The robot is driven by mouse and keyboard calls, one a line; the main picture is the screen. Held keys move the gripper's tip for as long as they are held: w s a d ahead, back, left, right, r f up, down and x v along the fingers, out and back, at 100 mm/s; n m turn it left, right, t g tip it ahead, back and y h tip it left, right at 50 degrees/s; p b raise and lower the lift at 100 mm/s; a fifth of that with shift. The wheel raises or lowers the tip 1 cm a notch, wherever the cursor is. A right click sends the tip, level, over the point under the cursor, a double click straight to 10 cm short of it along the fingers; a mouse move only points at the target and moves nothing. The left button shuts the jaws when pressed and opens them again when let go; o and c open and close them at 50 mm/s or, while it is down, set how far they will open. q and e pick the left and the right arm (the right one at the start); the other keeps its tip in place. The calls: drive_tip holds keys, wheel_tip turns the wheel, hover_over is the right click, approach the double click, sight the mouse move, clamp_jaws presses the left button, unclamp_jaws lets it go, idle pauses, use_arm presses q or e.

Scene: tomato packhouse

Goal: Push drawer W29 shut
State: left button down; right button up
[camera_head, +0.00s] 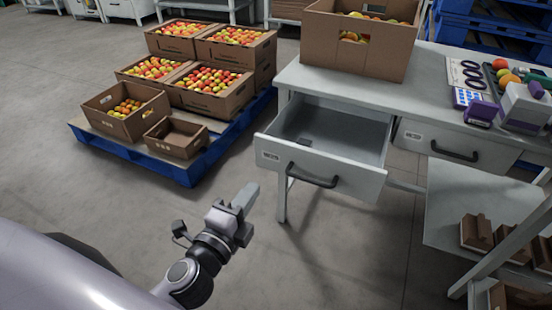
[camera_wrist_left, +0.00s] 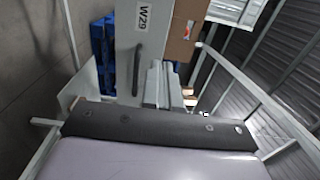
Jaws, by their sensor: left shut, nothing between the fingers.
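A grey drawer (camera_head: 350,179) stands pulled out from the left part of the workbench, with a dark bar handle (camera_head: 312,178) on its front. Its label is too small to read in the head view. In the left wrist view a grey front (camera_wrist_left: 128,50) carries the label W29 (camera_wrist_left: 142,17) and a dark handle. My left gripper (camera_head: 246,195) is shut and empty, left of the open drawer and apart from its front, over the floor. My right gripper is not in view.
A second drawer front (camera_head: 460,145) to the right sits closed. A cardboard box (camera_head: 360,45) stands on the workbench (camera_head: 330,82). A blue pallet (camera_head: 190,175) with tomato boxes lies at the left. The floor between pallet and bench is clear.

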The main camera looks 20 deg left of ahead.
use_arm(q)
approach(281, 148)
drive_tip(key=w, duration=0.5)
drive_tip(key=shift+w, duration=0.7)
drive_tip(key=shift+w+d, duration=0.1)
drive_tip(key=shift+w, duration=0.15)
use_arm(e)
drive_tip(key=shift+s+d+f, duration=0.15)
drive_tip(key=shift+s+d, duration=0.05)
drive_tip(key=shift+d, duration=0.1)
use_arm(q)
drive_tip(key=shift+w, duration=0.1)
